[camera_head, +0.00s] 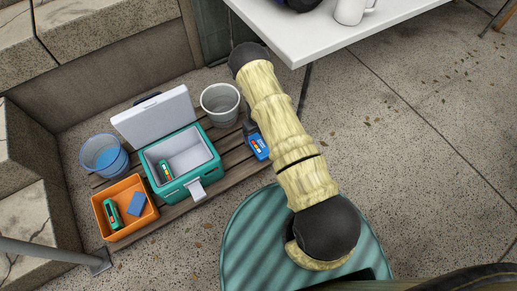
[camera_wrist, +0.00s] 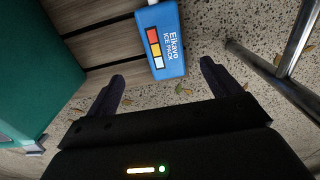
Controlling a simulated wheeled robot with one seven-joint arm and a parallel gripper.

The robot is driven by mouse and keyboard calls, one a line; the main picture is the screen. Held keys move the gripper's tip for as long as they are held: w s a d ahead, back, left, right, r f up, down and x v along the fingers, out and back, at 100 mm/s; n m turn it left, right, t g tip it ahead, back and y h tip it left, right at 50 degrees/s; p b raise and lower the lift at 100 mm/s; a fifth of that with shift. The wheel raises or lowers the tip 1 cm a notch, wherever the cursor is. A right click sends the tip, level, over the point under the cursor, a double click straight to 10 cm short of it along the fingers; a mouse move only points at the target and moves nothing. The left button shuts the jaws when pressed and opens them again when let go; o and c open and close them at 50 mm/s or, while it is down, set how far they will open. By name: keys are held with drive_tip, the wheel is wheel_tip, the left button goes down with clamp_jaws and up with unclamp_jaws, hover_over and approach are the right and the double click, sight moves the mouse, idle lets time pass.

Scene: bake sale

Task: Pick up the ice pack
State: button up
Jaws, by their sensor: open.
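The ice pack (camera_head: 258,146) is a blue block on the right part of the slatted wooden platform, to the right of the teal cooler. In the wrist view the ice pack (camera_wrist: 172,60) shows its "ICE PACK" label and red, yellow and white squares. My gripper (camera_wrist: 162,72) is open, with one dark finger on either side of the pack's near end. The fingers look apart from it. In the head view my gripper is mostly hidden beside the arm, near the pack.
The open teal cooler (camera_head: 197,183) holds a green item (camera_head: 165,170). An orange bin (camera_head: 124,233) holds a green item (camera_head: 112,213) and a blue block (camera_head: 137,204). A blue bucket (camera_head: 117,165) and a grey bucket (camera_head: 220,117) stand nearby. A metal leg (camera_wrist: 290,50) is right of my gripper.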

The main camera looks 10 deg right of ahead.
drive_tip(key=b, duration=0.2)
hover_over(258, 145)
wheel_tip(258, 145, down, 6)
drive_tip(key=shift+s+a+r, duration=0.15)
drive_tip(key=shift+r, duration=0.05)
drive_tip(key=f+b, duration=0.2)
drive_tip(key=f, duration=0.1)
drive_tip(key=f+b, duration=0.2)
drive_tip(key=shift+d+f, duration=0.15)
drive_tip(key=shift+d, duration=0.1)
drive_tip(key=shift+d, duration=0.1)
drive_tip(key=c, duration=1.3)
drive_tip(key=shift+o, duration=0.2)
drive_tip(key=r+p, duration=0.2)
drive_tip(key=r, duration=0.3)
drive_tip(key=r+p, duration=0.3)
drive_tip(key=r, duration=0.1)
drive_tip(key=shift+w+r, duration=0.2)
drive_tip(key=shift+r, duration=0.15)
drive_tip(key=shift+s+r+p, duration=0.1)
drive_tip(key=shift+r+p, duration=0.15)
drive_tip(key=shift+p, duration=0.05)
